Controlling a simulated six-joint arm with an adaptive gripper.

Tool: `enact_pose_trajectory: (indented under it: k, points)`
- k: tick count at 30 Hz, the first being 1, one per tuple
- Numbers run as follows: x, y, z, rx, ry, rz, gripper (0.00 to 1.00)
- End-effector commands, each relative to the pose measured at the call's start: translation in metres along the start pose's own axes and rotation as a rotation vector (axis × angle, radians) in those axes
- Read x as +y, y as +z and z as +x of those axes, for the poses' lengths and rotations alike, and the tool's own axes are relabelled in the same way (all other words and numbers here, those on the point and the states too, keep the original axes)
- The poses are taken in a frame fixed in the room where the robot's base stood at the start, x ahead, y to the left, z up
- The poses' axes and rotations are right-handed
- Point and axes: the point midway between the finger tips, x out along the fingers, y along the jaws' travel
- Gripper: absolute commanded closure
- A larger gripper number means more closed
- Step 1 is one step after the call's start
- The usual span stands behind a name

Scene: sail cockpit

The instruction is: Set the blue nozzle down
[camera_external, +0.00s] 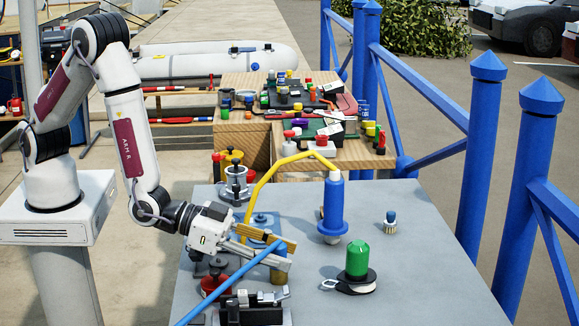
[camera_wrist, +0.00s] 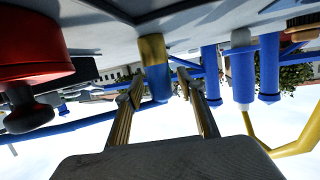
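The nozzle is a small cylinder with a brass lower part and a blue top. In the wrist view, which is upside down, the nozzle (camera_wrist: 156,68) stands between my fingers with its brass end towards the grey table. In the external view its brass part (camera_external: 280,268) shows partly behind the fingers. My gripper (camera_external: 292,252) is low over the table's left half. In the wrist view my gripper (camera_wrist: 160,76) is open, with a clear gap right of the nozzle. Whether the left finger touches it I cannot tell.
A blue rod (camera_external: 225,287) slants beside my gripper. A red round knob (camera_wrist: 30,45) is close left. The table's right side is free.

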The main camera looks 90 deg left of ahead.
Motion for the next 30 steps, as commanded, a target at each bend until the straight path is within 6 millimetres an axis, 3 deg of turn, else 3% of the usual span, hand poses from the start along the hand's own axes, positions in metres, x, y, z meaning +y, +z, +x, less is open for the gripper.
enact_pose_trajectory:
  k: [14,30]
  points:
    - [0.000,-0.002,-0.008,-0.001,0.000,0.001,0.61]
    - [0.001,-0.003,-0.073,0.000,0.002,0.001,0.61]
